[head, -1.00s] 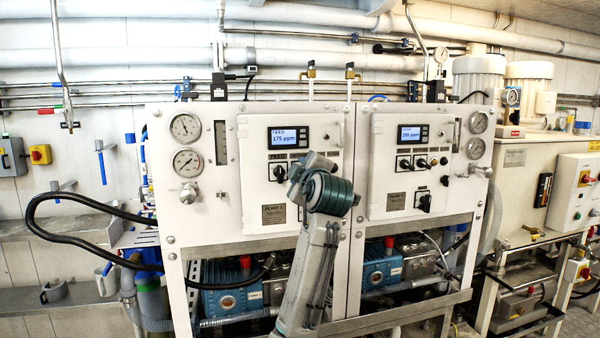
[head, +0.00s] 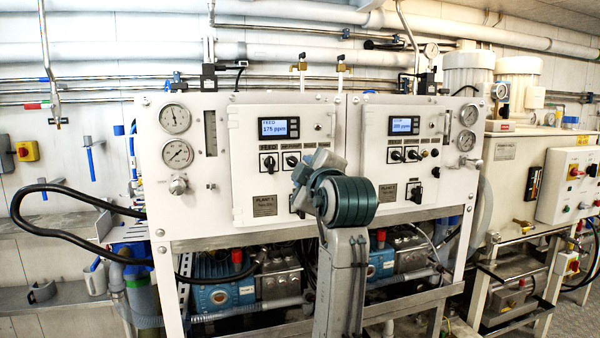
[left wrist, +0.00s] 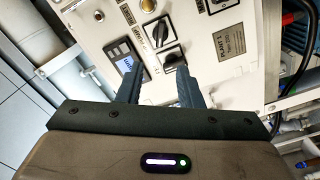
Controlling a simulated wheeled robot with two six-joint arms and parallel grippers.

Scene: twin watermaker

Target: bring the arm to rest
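My left arm (head: 345,270) rises from the bottom middle of the head view, its dark green joint (head: 354,202) in front of the gap between the two panels. Its gripper cannot be made out there. In the left wrist view my left gripper (left wrist: 158,82) has its two dark fingers apart, with nothing held between them. They point towards the white control panel, with a display (left wrist: 126,58) and black knobs (left wrist: 172,58) beyond the tips. I cannot tell how far the tips are from the panel. My right gripper is in neither view.
The left panel (head: 240,185) and right panel (head: 376,165) stand on a white frame, with blue pumps (head: 222,295) below. A black hose (head: 35,225) loops out at left. A cream cabinet (head: 520,185) stands at right. Pipes run along the wall behind.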

